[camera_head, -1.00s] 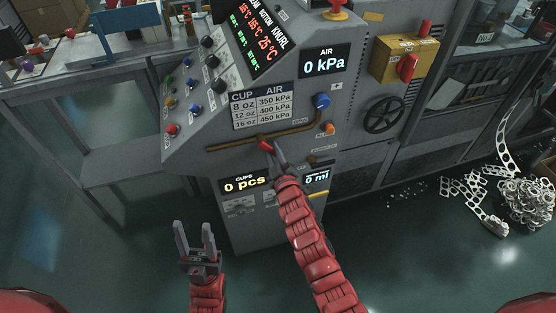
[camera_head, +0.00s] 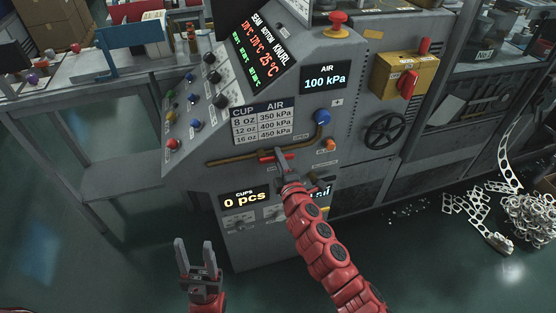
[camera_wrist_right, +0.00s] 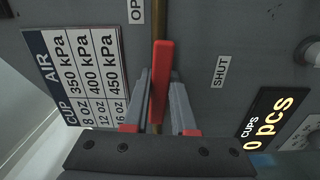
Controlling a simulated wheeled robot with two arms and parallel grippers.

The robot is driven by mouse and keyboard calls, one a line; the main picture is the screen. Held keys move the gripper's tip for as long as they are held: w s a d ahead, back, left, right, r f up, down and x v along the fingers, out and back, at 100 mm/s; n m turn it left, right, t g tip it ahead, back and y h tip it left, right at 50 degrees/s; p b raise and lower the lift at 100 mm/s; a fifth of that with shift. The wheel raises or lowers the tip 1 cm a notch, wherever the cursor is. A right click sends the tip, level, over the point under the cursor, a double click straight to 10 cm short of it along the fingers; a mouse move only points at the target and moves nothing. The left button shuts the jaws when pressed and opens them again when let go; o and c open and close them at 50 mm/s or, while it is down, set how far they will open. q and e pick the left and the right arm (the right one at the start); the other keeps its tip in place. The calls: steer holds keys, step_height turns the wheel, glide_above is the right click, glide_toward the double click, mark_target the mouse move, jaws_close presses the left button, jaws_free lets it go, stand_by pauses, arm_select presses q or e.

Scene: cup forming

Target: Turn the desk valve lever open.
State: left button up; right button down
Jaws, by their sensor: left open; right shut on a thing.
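The red valve lever (camera_head: 289,156) sits on the brown pipe (camera_head: 232,161) across the front of the grey machine. My right gripper (camera_head: 280,160) is shut on the lever, which lies roughly along the pipe. In the right wrist view the lever (camera_wrist_right: 162,60) stands between my right fingers (camera_wrist_right: 160,90). There, a partly cut off label starting "OP" (camera_wrist_right: 137,10) is on one side and a "SHUT" label (camera_wrist_right: 219,72) is on the other. The AIR display (camera_head: 326,77) reads 100 kPa. My left gripper (camera_head: 195,256) is open and empty, low in front of the machine.
A blue knob (camera_head: 322,116) is at the pipe's right end, with an orange knob (camera_head: 329,144) below. The cup and air table (camera_head: 263,122) is above the pipe, the "0 pcs" display (camera_head: 245,199) below. A black handwheel (camera_head: 385,130) is to the right. Scrap litters the right floor.

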steer(key=shift+r+n, duration=0.15)
steer(key=shift+n, duration=0.35)
steer(key=c, duration=0.7)
jaws_free()
steer(key=b+v, duration=0.1)
steer(key=v, duration=1.6)
steer(key=shift+s+b, duration=0.15)
steer(key=shift+b, duration=0.25)
